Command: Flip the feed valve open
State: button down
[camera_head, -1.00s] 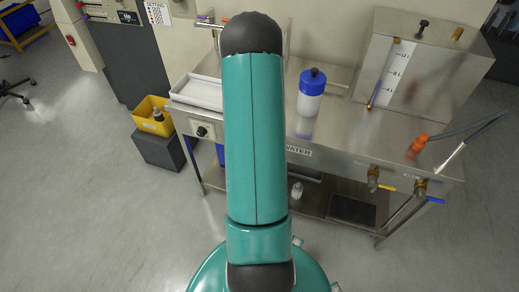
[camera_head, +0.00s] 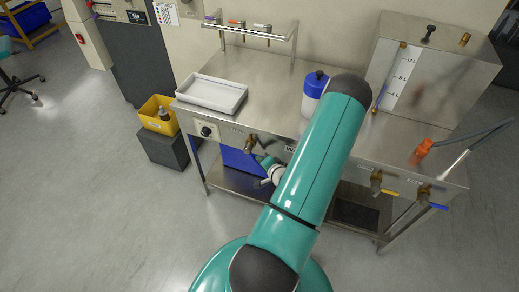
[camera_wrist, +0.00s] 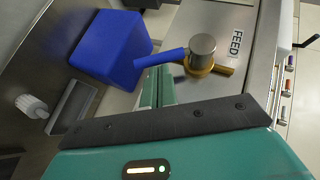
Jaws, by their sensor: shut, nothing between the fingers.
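The feed valve (camera_wrist: 202,55) shows in the wrist view beside the FEED label on the steel front. It has a brass body, a round metal end and a blue lever (camera_wrist: 160,59) pointing left in the picture. My gripper (camera_wrist: 156,84) is shut and empty, its teal fingers right at the lever; I cannot tell whether they touch it. In the head view a brass valve (camera_head: 250,144) hangs at the bench's front edge, left of the arm; its lever is not clear there. My arm hides part of the bench front.
A blue bin (camera_wrist: 110,45) stands below the bench, near the valve. On the bench are a white tray (camera_head: 212,94) and a blue-capped bottle (camera_head: 315,88). Two more valves with yellow (camera_head: 390,193) and blue (camera_head: 438,206) levers are at the right. A yellow crate (camera_head: 158,120) stands left.

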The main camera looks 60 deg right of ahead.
aim_at(256, 162)
jog(key=w+f+m+t, duration=0.1)
jog(key=t, duration=0.1)
jog(key=f+m+t, duration=0.1)
jog(key=t, duration=0.1)
jog(key=shift+w+a+f+h, duration=0.15)
jog(key=shift+w+f+h, duration=0.1)
jog(key=shift+w+h, duration=0.15)
jog(key=shift+w+f, duration=0.15)
jog(key=shift+w, duration=0.2)
dwell(0.4)
jog(key=shift+f, duration=0.1)
